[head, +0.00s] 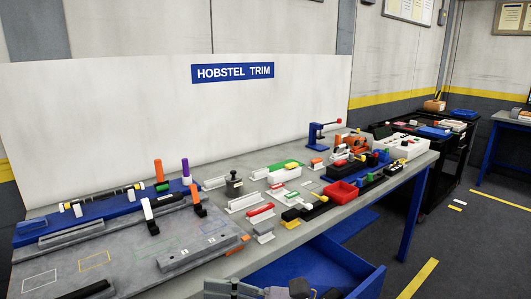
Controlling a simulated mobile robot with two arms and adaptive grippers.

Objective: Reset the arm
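No gripper of mine can be made out clearly in the head view. Some grey and black parts (250,291) show at the bottom edge, cut off by the frame. I cannot tell whether they belong to one of my arms. The long grey workbench (330,226) runs from the lower left to the right. On its left part lies a grey fixture plate (120,252) with a blue rail, several upright clamps with orange, purple and white handles, and outlined rectangles. No held object is visible.
A red bin (342,193) and several small parts and holders crowd the bench's middle and right. An open blue drawer (372,282) juts out below its front edge. A black cart (440,160) stands beyond the bench's right end. Grey floor (470,245) is free at right.

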